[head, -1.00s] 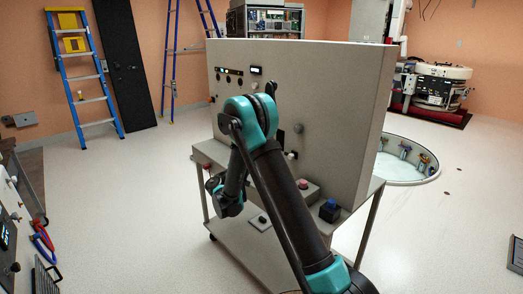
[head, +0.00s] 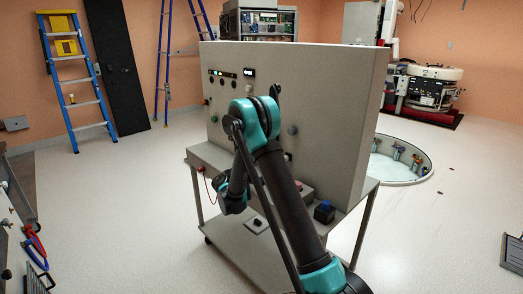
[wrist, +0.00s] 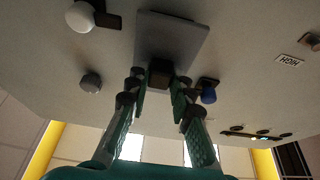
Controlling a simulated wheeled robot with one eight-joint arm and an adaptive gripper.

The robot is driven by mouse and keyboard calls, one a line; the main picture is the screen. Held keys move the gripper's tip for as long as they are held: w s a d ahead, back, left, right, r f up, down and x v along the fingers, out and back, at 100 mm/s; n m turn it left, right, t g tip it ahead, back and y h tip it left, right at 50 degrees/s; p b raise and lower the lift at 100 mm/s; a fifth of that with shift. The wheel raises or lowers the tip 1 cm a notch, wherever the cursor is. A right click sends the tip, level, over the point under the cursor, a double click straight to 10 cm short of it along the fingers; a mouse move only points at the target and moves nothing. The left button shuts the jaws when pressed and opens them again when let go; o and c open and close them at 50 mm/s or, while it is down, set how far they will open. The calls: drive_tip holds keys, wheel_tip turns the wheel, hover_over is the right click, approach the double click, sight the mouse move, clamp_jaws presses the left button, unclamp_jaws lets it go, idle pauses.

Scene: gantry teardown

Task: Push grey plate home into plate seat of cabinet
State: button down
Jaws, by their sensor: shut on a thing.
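The light grey cabinet (head: 330,110) stands upright on a cart in the head view, its panel behind my arm. In the wrist view the grey plate (wrist: 180,38) lies at or close against the cabinet face (wrist: 240,65), slightly tilted in the picture. A dark strip shows along its far edge; I cannot tell whether this is a gap at the plate seat. My gripper (wrist: 160,80) is shut on the plate's dark block-like handle (wrist: 160,70). The seat is mostly hidden behind the plate. In the head view my arm hides the plate and gripper fingers.
A white knob (wrist: 80,17), a grey knob (wrist: 91,82) and a blue knob (wrist: 208,93) flank the plate. A round floor pit (head: 400,160) lies right. Open floor lies left of the cart.

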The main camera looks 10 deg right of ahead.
drive_tip(key=shift+w+d, duration=0.65)
drive_tip(key=shift+d, duration=0.3)
idle(1.0)
drive_tip(key=c, duration=1.3)
unclamp_jaws()
drive_tip(key=shift+o, duration=0.2)
